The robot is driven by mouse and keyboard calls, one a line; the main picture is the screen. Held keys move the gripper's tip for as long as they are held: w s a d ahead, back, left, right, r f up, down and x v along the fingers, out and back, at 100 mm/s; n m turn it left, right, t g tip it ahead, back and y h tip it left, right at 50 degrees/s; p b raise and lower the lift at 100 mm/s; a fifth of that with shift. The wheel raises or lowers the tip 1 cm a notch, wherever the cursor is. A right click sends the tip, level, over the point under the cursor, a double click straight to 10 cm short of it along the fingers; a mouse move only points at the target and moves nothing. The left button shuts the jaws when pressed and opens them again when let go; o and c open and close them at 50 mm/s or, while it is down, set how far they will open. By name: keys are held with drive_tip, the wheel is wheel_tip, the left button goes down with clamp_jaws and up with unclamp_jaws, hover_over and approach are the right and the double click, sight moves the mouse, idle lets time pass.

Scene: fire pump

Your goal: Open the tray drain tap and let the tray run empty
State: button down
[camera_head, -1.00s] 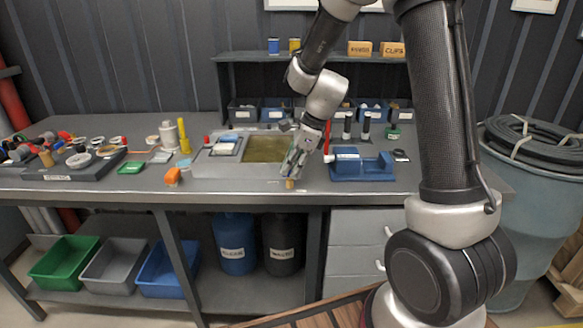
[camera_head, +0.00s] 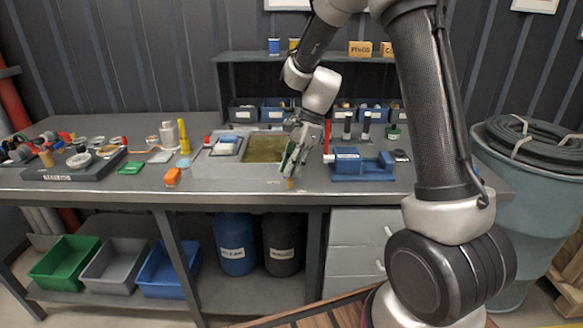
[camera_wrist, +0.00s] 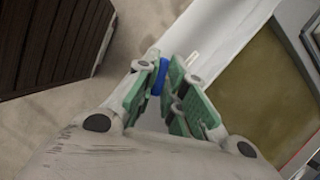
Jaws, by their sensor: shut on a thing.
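The tray (camera_head: 212,171) sits on the bench with murky olive liquid (camera_head: 263,148) in it. The liquid also shows at the right of the wrist view (camera_wrist: 250,88), beside the tray's pale rim. My gripper (camera_head: 290,160) is at the tray's front right corner, pointing down. In the wrist view my gripper (camera_wrist: 162,92) has its green-padded fingers closed around a small blue part (camera_wrist: 158,78), apparently the drain tap's handle. The fingers hide most of it, so its angle cannot be told.
A blue vise (camera_head: 362,166) stands right of my gripper. Labelled blue (camera_head: 234,243) and black (camera_head: 281,245) drums stand under the bench.

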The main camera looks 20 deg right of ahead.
drive_tip(key=n+g, duration=0.1)
drive_tip(key=n, duration=0.2)
drive_tip(key=n+g+h, duration=0.1)
drive_tip(key=n, duration=0.2)
drive_tip(key=shift+w+a, duration=0.1)
drive_tip(key=shift+w, duration=0.05)
drive_tip(key=n+h, duration=0.1)
drive_tip(key=n, duration=0.2)
drive_tip(key=n+g+h, duration=0.1)
drive_tip(key=n, duration=0.2)
drive_tip(key=shift+a+n, duration=0.1)
drive_tip(key=shift+n, duration=0.2)
drive_tip(key=shift+w, duration=0.1)
drive_tip(key=c, duration=1.5)
unclamp_jaws()
drive_tip(key=v, duration=1.2)
drive_tip(key=shift+w+g, duration=0.2)
drive_tip(key=shift+g, duration=0.1)
